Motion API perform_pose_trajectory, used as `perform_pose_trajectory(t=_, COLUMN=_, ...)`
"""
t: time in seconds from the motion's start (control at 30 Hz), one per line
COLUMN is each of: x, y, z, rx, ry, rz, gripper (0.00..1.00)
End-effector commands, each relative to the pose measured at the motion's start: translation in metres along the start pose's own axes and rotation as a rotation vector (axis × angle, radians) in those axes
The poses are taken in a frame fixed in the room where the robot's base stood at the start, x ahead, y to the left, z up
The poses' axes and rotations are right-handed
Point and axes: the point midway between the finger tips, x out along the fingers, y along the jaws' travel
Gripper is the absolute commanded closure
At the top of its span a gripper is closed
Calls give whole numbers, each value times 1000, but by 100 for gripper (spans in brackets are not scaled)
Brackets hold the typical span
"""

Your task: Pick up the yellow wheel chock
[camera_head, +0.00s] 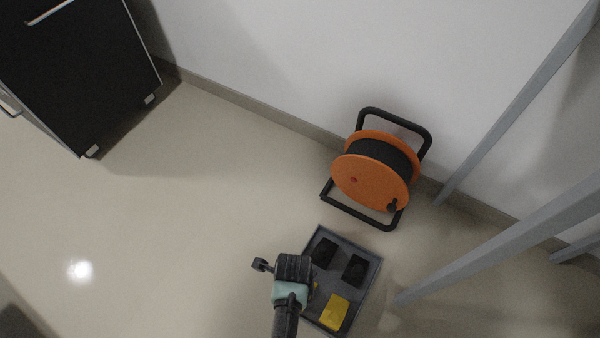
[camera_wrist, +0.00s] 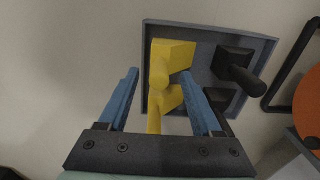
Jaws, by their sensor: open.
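Two yellow wheel chocks show in the wrist view, one farther up (camera_wrist: 178,52) and one below it (camera_wrist: 170,98), each with a rounded stub toward the camera. They sit in a shallow grey tray (camera_wrist: 210,33) on the floor. In the head view one yellow chock (camera_head: 334,312) is clear; only a sliver of yellow (camera_head: 316,285) shows beside my gripper (camera_head: 293,268), which hides the rest. My gripper (camera_wrist: 160,74) is open in the wrist view, its blue fingers either side of the yellow chocks. Contact cannot be told.
Two black chocks (camera_head: 324,253) (camera_head: 355,270) share the tray (camera_head: 371,290). An orange cable reel (camera_head: 370,180) in a black frame stands behind it by the wall. Grey metal legs (camera_head: 500,243) stand at right. A black cabinet (camera_head: 75,70) is far left.

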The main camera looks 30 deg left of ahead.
Motion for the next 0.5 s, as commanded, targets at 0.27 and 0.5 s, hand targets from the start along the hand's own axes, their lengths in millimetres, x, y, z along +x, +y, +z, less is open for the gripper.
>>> perform_pose_trajectory(t=0.27, x=19, y=0, z=-2, rx=0, ry=0, rz=-1, gripper=34)
perform_pose_trajectory(t=0.5, x=49, y=1, z=-5, rx=-1, ry=0, rz=-1, gripper=34)
